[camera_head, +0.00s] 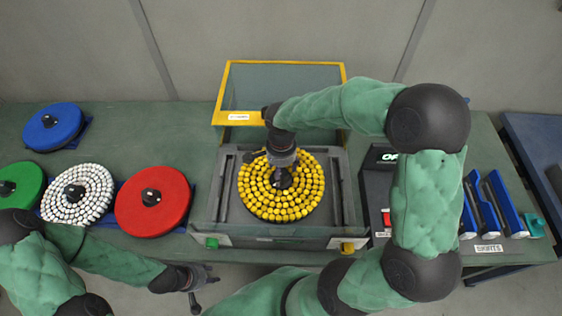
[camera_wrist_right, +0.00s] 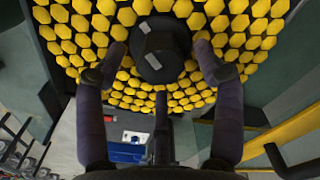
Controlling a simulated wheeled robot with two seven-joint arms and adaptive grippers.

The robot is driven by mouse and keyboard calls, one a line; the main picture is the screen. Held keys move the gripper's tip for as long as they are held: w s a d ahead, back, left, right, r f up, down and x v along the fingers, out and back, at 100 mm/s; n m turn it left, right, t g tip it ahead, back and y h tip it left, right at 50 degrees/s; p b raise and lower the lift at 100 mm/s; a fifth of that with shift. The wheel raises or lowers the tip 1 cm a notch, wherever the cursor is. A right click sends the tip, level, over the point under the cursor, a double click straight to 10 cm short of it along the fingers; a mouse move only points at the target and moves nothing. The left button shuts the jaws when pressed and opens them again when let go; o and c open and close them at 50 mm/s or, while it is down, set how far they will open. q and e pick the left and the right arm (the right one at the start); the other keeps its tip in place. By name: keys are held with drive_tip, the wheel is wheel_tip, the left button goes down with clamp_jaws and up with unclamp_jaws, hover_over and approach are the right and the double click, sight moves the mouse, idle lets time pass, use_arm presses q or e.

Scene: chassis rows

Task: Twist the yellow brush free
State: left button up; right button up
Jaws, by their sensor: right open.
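The yellow brush (camera_head: 300,203), a round disc covered in yellow tufts, lies in a grey open-topped machine in the middle of the bench. Its black hub (camera_wrist_right: 160,48) shows close up in the right wrist view. My right gripper (camera_head: 282,176) is over the hub, pointing down. In the right wrist view its fingers (camera_wrist_right: 157,68) are spread on either side of the hub, with visible gaps. The hub is partly hidden by the gripper in the head view. My left gripper (camera_head: 199,288) is open and empty, low in front of the bench.
The machine (camera_head: 205,205) has a raised yellow-framed lid (camera_head: 285,92) behind the brush. Red (camera_head: 152,215), white (camera_head: 93,184), green (camera_head: 20,172) and blue (camera_head: 40,135) brushes lie left. A black control box (camera_head: 376,190) and blue-handled items (camera_head: 507,205) stand right.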

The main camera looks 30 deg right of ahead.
drive_tip(key=shift+f, duration=1.1)
